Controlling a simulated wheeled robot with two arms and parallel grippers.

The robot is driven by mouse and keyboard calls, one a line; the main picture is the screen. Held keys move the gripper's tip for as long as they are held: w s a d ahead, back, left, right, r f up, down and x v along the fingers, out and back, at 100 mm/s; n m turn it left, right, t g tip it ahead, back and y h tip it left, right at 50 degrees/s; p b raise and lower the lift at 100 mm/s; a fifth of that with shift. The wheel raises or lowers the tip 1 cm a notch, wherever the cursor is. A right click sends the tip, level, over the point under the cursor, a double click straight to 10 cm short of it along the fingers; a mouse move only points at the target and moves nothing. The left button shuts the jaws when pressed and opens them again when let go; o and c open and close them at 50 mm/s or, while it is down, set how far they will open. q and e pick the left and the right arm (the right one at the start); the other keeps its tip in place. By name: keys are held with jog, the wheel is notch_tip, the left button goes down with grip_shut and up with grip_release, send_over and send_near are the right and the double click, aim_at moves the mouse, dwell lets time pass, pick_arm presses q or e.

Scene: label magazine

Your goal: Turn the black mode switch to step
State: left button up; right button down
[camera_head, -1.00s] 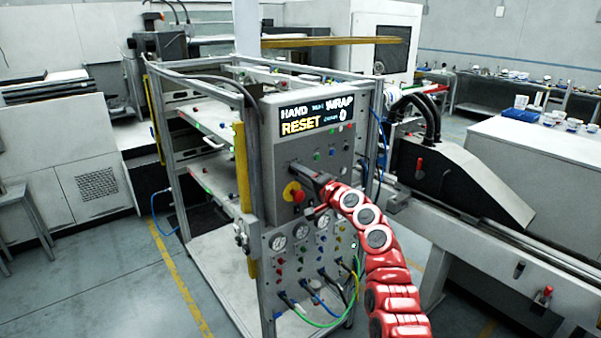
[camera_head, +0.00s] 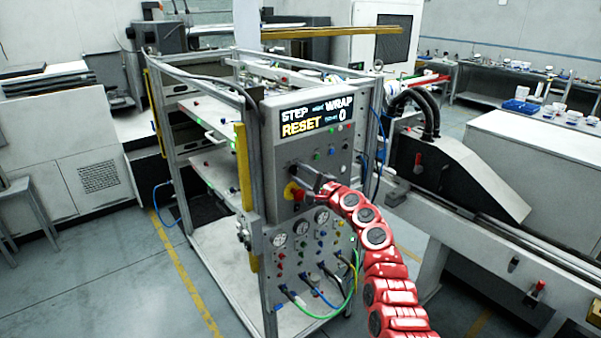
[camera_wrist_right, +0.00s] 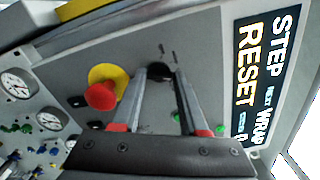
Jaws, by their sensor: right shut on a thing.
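The control panel (camera_head: 340,152) faces me on the machine frame. Its display (camera_head: 316,115) reads STEP, WRAP, RESET and 0. The black mode switch (camera_wrist_right: 160,70) shows in the right wrist view between the fingertips of my right gripper (camera_wrist_right: 163,78), which is shut on it. My left gripper is not in view.
A red emergency stop on a yellow plate (camera_wrist_right: 104,92) sits close beside my right gripper's finger. Green buttons (camera_wrist_right: 221,130) sit on the other side. Gauges (camera_head: 300,228) and hoses are on the lower panel. A conveyor with a grey cover (camera_head: 455,180) stands to the right.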

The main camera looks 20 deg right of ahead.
dwell(0.5)
jog(key=shift+c, duration=2.2)
grip_release()
jog(key=shift+d, duration=0.1)
jog(key=shift+s, duration=0.1)
jog(key=shift+s, duration=0.25)
jog(key=b+v, duration=0.4)
jog(key=v, duration=1.2)
jog(key=shift+s+d, duration=0.2)
jog(key=shift+s, duration=0.15)
jog(key=shift+w, duration=0.1)
